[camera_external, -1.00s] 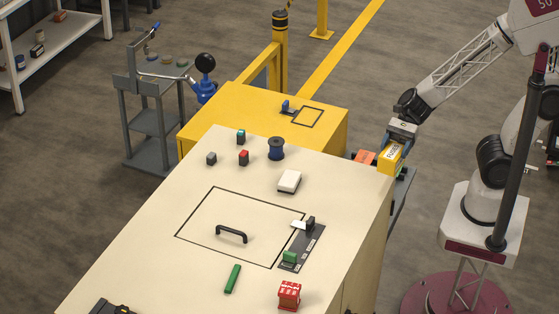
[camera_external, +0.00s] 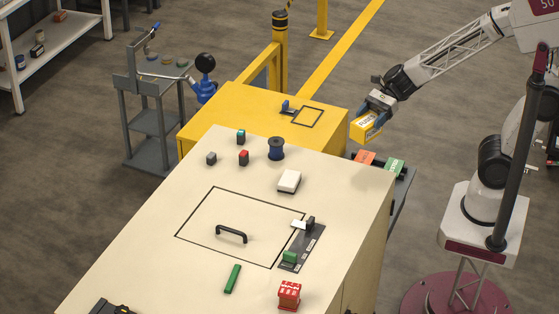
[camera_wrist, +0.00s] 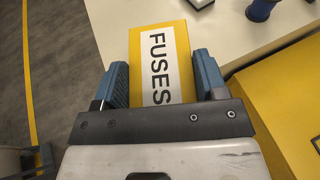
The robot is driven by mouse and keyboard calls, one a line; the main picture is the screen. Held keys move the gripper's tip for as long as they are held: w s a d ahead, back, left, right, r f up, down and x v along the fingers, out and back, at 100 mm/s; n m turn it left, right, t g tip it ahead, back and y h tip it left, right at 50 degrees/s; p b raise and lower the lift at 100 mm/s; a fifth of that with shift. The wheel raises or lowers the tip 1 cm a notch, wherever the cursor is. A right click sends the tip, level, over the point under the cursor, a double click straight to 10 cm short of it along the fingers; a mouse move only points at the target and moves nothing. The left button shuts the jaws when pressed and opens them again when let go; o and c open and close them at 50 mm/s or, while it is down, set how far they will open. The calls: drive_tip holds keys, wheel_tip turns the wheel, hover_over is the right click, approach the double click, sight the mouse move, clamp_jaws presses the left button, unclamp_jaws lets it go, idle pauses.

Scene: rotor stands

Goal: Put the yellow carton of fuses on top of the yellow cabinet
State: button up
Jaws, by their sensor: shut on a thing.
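The yellow carton of fuses (camera_external: 366,127) has a white label reading "FUSES"; it also shows in the wrist view (camera_wrist: 178,60). My gripper (camera_external: 374,113) is shut on it, with a blue finger on each side of the carton in the wrist view (camera_wrist: 162,85). The carton is tilted and held in the air just right of the yellow cabinet (camera_external: 225,112) in the external view. The cabinet's top has a black outlined rectangle on its right part and a small blue and dark item (camera_external: 287,107) beside it. The cabinet also shows at the right of the wrist view (camera_wrist: 285,95).
Much of the yellow top is clear.

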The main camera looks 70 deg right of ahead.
drive_tip(key=w+d+f+m+t+h, duration=0.1)
drive_tip(key=w+d+m+t+h, duration=0.3)
drive_tip(key=w+d, duration=1.3)
wheel_tip(320, 180, down, 15)
drive_tip(key=m+t, duration=0.1)
drive_tip(key=shift+s+d+f+y, duration=0.15)
drive_tip(key=shift+s+d+y, duration=0.2)
drive_tip(key=shift+s+y, duration=0.05)
hover_over(297, 135)
drive_tip(key=shift+a+f, duration=0.1)
drive_tip(key=shift+f, duration=0.65)
drive_tip(key=shift+s, duration=0.1)
drive_tip(key=shift+f, duration=1.75)
